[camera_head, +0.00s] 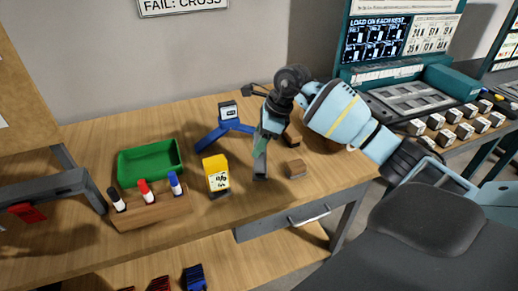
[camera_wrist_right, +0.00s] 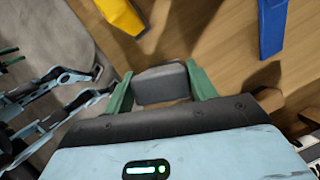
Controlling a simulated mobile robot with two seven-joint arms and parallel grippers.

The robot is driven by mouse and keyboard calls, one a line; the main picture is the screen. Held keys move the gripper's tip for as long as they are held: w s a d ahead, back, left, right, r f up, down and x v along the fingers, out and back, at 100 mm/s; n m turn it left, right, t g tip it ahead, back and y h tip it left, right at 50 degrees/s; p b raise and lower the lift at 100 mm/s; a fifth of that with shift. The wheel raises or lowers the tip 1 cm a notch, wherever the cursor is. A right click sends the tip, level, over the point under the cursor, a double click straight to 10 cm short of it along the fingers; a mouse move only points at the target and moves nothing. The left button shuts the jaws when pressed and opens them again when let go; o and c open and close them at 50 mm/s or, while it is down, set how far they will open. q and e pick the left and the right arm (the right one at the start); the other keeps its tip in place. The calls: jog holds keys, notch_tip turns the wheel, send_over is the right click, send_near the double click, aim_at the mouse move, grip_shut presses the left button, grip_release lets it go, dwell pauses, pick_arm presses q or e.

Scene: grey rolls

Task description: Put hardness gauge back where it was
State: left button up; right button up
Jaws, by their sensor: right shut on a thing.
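My right gripper (camera_head: 260,165) reaches in from the right over the middle of the wooden bench. Its green fingers are shut on a dark grey block-shaped thing (camera_wrist_right: 162,84), which sits between the fingertips in the right wrist view. Whether this grey thing is the hardness gauge I cannot tell for certain. A blue stand with a small display (camera_head: 228,112) is behind and left of the gripper. A yellow device with a white patterned face (camera_head: 216,174) stands left of the gripper, apart from it. My left gripper is not in view.
A green tray (camera_head: 150,162) and a wooden marker holder (camera_head: 150,211) are on the bench's left. Rows of small blocks (camera_head: 462,130) and a teal machine (camera_head: 415,95) fill the right. The front edge is near.

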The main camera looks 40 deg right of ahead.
jog(key=shift+f, duration=1.75)
jog(key=shift+f, duration=0.2)
jog(key=o, duration=0.9)
jog(key=v, duration=1.2)
jog(key=shift+r, duration=0.2)
